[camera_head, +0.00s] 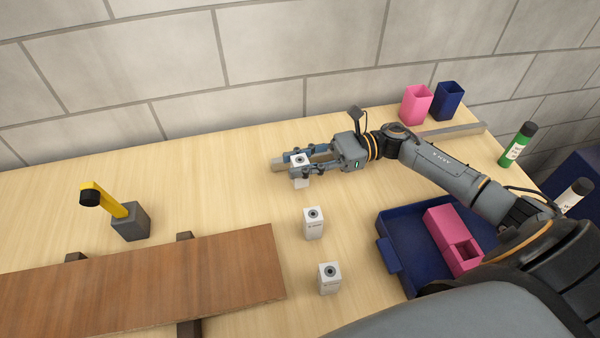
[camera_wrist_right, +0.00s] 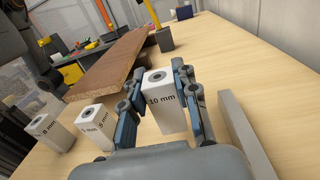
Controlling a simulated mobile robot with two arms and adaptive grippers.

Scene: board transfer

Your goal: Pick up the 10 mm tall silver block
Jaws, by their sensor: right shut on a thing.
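The silver block (camera_head: 300,178) is a pale upright block with a dark round mark on its top. In the right wrist view its face reads "10 mm" (camera_wrist_right: 161,100). My right gripper (camera_head: 299,163) reaches in from the right and is shut on this block, one finger on each side, as the right wrist view also shows (camera_wrist_right: 164,88). I cannot tell whether the block's base touches the table. Two similar blocks stand apart from it, a middle one (camera_head: 313,224) and a near one (camera_head: 329,279). My left gripper is not in view.
A brown board (camera_head: 150,285) lies on dark supports at left, near a grey block with a yellow-handled tool (camera_head: 129,222). A long grey bar (camera_head: 455,130) runs behind my gripper. A blue tray (camera_head: 397,255) holds a pink box (camera_head: 452,240). Pink (camera_head: 416,105) and blue (camera_head: 448,102) cups stand behind.

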